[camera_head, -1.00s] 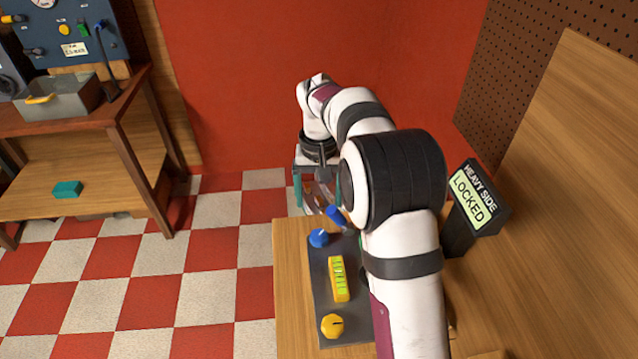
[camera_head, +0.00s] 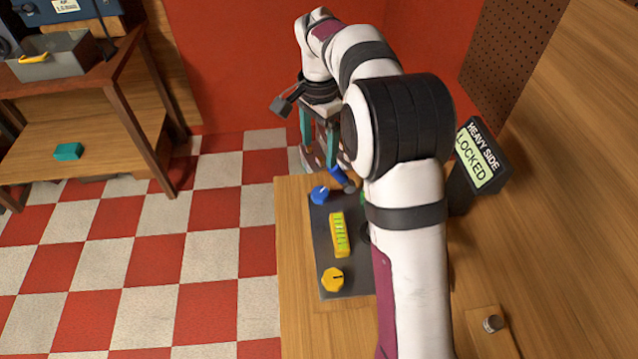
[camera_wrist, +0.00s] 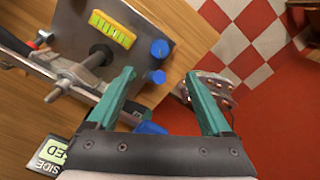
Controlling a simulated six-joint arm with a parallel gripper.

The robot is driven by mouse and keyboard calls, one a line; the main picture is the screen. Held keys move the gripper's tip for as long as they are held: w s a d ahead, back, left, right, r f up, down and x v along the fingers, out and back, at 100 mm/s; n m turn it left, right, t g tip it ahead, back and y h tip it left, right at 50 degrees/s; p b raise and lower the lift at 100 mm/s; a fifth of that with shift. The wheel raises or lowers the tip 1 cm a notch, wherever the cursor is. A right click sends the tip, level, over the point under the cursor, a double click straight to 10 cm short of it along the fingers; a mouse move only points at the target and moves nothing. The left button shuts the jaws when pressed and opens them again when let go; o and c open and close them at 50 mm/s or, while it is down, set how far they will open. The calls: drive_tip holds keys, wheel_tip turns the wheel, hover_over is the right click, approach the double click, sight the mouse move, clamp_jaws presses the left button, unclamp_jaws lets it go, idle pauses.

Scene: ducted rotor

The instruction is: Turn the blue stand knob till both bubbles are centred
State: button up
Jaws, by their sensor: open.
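The blue knob (camera_head: 319,193) sits at the far left corner of a dark plate (camera_head: 345,288) on the wooden table. In the wrist view two blue round parts show near that plate edge, an upper one (camera_wrist: 160,48) and a lower one (camera_wrist: 157,76); I cannot tell which is the knob's top. The yellow level (camera_head: 339,235) lies mid-plate with greenish vials; its bubbles are too small to read. It also shows in the wrist view (camera_wrist: 112,29). My gripper (camera_head: 319,143) is open and empty, beyond the knob; its teal fingers also show in the wrist view (camera_wrist: 160,74).
A yellow knob (camera_head: 332,280) sits at the plate's near end. A blue cylinder (camera_head: 337,174) stands close right of the blue knob. A sign reading LOCKED (camera_head: 479,165) stands at the right. Checkered floor lies left.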

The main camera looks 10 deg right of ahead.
sight(320, 193)
wheel_tip(320, 193, down, 15)
drive_tip(key=shift+r, duration=0.15)
clamp_jaws()
idle(0.4)
drive_tip(key=shift+d+n, duration=0.1)
drive_tip(key=shift+n, duration=2.8)
